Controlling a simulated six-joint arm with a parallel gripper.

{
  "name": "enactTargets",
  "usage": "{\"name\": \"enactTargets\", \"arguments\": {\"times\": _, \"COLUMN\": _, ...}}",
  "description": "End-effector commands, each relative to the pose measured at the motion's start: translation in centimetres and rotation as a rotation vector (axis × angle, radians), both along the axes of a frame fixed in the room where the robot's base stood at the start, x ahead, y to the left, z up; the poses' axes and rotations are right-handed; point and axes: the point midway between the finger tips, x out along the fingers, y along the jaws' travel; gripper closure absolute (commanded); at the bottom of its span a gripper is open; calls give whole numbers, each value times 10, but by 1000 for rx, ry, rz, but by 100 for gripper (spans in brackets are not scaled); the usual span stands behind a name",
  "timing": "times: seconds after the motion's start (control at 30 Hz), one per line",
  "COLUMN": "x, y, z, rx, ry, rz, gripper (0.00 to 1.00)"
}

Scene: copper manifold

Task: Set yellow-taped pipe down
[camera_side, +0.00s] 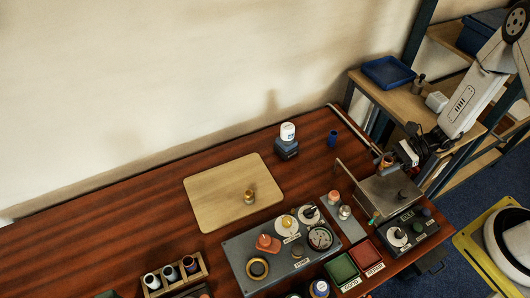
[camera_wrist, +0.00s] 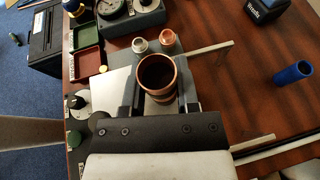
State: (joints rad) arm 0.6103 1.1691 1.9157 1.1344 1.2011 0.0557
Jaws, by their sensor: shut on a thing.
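A copper pipe (camera_wrist: 157,78) is held in my gripper (camera_wrist: 159,96), with a dark finger on each side of it. Its round open mouth faces the wrist camera. No yellow tape can be made out on it. In the side view my gripper (camera_side: 392,160) is at the right end of the table, over the far edge of a grey metal box (camera_side: 382,198). The pipe (camera_side: 386,160) shows there as a small copper shape at the fingers. I cannot tell whether its lower end touches anything.
A wooden board (camera_side: 215,200) with a brass fitting (camera_side: 249,197) lies mid-table. A gauge panel (camera_side: 245,250), green tray (camera_side: 340,270) and red tray (camera_side: 366,257) are in front. Two small fittings stand beside the box.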

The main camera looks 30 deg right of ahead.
Motion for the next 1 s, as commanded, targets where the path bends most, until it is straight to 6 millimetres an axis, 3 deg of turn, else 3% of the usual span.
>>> {"name": "enactTargets", "arguments": {"times": 0.23, "x": 35, "y": -3, "z": -16, "rx": 0, "ry": -1, "rz": 0, "gripper": 100}}
{"name": "enactTargets", "arguments": {"times": 0.5, "x": 57, "y": -5, "z": -45, "rx": 1, "ry": 1, "rz": 0, "gripper": 100}}
{"name": "enactTargets", "arguments": {"times": 0.7, "x": 69, "y": -6, "z": -60, "rx": 0, "ry": 1, "rz": 0, "gripper": 100}}
{"name": "enactTargets", "arguments": {"times": 1.0, "x": 73, "y": -7, "z": -64, "rx": 0, "ry": 1, "rz": -1, "gripper": 100}}
